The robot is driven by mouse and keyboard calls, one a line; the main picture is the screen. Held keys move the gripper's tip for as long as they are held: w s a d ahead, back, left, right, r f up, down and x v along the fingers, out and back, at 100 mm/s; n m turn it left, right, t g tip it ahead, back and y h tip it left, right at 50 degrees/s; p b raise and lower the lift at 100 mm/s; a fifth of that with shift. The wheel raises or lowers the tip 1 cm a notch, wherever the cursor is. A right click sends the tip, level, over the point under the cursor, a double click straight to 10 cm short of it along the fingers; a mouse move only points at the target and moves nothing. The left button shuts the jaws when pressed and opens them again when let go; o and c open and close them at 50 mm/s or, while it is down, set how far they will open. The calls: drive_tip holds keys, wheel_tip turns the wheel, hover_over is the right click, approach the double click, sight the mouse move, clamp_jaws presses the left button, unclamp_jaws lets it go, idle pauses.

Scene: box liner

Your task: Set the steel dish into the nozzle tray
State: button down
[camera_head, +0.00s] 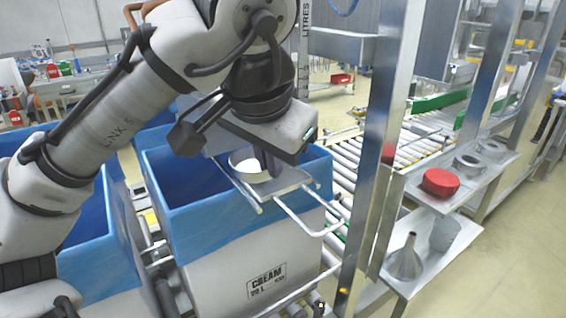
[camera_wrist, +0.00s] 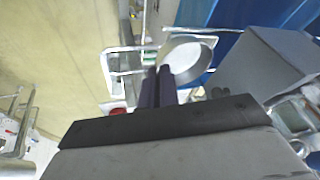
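The steel dish (camera_head: 248,166) is a shallow round metal dish above the near box's blue liner. In the wrist view the dish (camera_wrist: 190,50) shows as a ring beyond my fingertips. My gripper (camera_head: 269,166) points down at the dish's right side. In the wrist view my gripper (camera_wrist: 158,78) has its dark fingers close together at the dish's rim, seemingly pinching it. A flat metal tray (camera_head: 284,187) with a rod frame lies just below and beside the dish, apparently the nozzle tray. I cannot tell whether the dish touches it.
Blue-lined boxes (camera_head: 262,240) stand below my arm. A steel post (camera_head: 378,150) rises right of the tray. Shelves at right hold a red disc (camera_head: 440,183), metal rings (camera_head: 468,163) and a funnel (camera_head: 405,262). A roller conveyor (camera_head: 345,165) runs behind.

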hover_over(285, 179)
drive_tip(key=s, duration=0.2)
wheel_tip(285, 179, down, 3)
drive_tip(key=shift+a+b, duration=0.1)
drive_tip(key=shift+b, duration=0.5)
wheel_tip(285, 179, down, 4)
drive_tip(key=b, duration=0.4)
drive_tip(key=shift+r, duration=0.1)
drive_tip(key=shift+w+f, duration=0.15)
drive_tip(key=shift+f, duration=0.05)
drive_tip(key=shift+r, duration=0.15)
drive_tip(key=c, duration=1.6)
unclamp_jaws()
drive_tip(key=shift+c, duration=0.2)
